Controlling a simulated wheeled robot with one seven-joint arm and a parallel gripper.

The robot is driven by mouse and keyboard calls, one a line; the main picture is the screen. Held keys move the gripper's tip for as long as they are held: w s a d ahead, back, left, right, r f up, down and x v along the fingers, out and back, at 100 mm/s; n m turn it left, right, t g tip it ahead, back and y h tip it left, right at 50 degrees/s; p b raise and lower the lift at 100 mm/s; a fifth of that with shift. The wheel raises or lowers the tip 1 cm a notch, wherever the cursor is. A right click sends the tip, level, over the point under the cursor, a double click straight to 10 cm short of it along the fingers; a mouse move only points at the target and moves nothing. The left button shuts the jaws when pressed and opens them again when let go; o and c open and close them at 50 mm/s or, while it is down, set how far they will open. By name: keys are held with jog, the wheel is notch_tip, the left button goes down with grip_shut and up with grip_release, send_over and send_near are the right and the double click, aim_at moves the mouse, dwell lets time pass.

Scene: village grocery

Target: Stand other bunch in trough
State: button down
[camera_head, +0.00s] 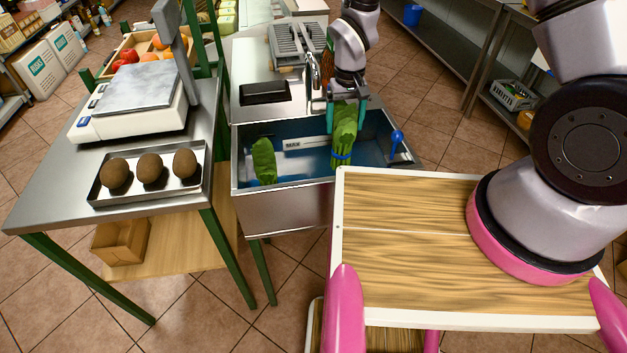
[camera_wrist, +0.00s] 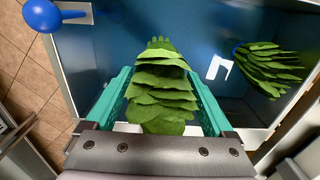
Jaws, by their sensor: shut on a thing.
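My gripper (camera_head: 344,106) is shut on a bunch of green leaves (camera_head: 344,130) with a blue band low down. The bunch hangs upright over the right part of the trough (camera_head: 283,211). In the wrist view the held bunch (camera_wrist: 160,95) fills the space between the teal fingers. Whether its foot touches the trough floor I cannot tell. Another green bunch (camera_head: 264,161) stands at the left end inside the trough, leaning a little; it also shows at the right of the wrist view (camera_wrist: 268,68).
A blue knob (camera_head: 397,136) sits at the trough's right end. A white label marked MAX (camera_head: 297,143) is on the back wall. To the left, a steel table holds a scale (camera_head: 135,105) and a tray (camera_head: 131,189) of brown round items. The trough's middle is clear.

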aim_at(342, 150)
notch_tip(342, 150, down, 10)
jog(key=shift+r, duration=0.2)
jog(key=shift+f, duration=0.1)
